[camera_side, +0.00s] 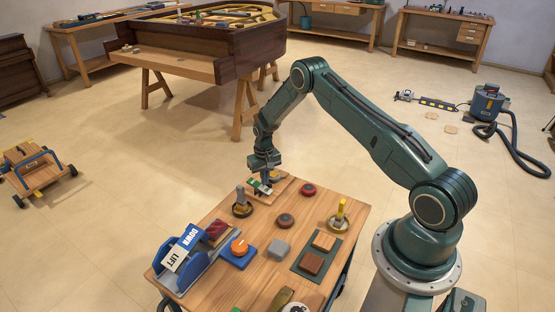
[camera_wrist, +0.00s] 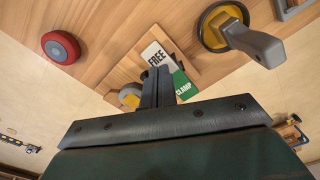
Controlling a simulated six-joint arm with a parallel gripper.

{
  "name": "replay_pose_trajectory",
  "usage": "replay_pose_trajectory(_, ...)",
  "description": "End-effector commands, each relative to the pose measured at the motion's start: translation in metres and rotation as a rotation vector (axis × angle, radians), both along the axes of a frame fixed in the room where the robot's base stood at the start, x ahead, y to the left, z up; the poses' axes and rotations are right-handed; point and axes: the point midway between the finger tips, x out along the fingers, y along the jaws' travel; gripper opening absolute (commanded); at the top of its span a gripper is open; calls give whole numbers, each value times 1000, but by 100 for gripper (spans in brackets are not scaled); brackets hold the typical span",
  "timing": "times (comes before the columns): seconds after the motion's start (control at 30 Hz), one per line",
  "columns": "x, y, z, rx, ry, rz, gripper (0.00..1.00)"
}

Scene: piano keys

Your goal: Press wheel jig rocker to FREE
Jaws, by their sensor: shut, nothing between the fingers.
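The wheel jig rocker sits on a small wooden board at the far corner of the table. In the wrist view its white FREE half (camera_wrist: 157,53) and green CLAMP half (camera_wrist: 183,86) both show. In the side view the rocker (camera_side: 258,186) is small and partly covered by my gripper. My gripper (camera_side: 265,178) is shut and empty, pointing down right over the rocker. In the wrist view its fingertips (camera_wrist: 157,72) overlap the rocker near its middle, beside the lower edge of FREE. I cannot tell whether they touch it.
A grey-handled lever (camera_side: 241,203) stands close by on the near side. A red knob (camera_side: 308,189) lies to the right. A blue DOWN/LIFT rocker (camera_side: 183,252), an orange knob (camera_side: 239,246) and a yellow-handled lever (camera_side: 339,215) stand elsewhere on the table.

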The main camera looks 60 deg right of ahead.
Motion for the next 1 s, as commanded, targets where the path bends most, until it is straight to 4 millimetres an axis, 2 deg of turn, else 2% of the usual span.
replay_pose_trajectory(0.73, 0, 0, 43, 0, 0, 0, 0)
replay_pose_trajectory(1.0, -1, 0, 50, 1, 2, 0, 0)
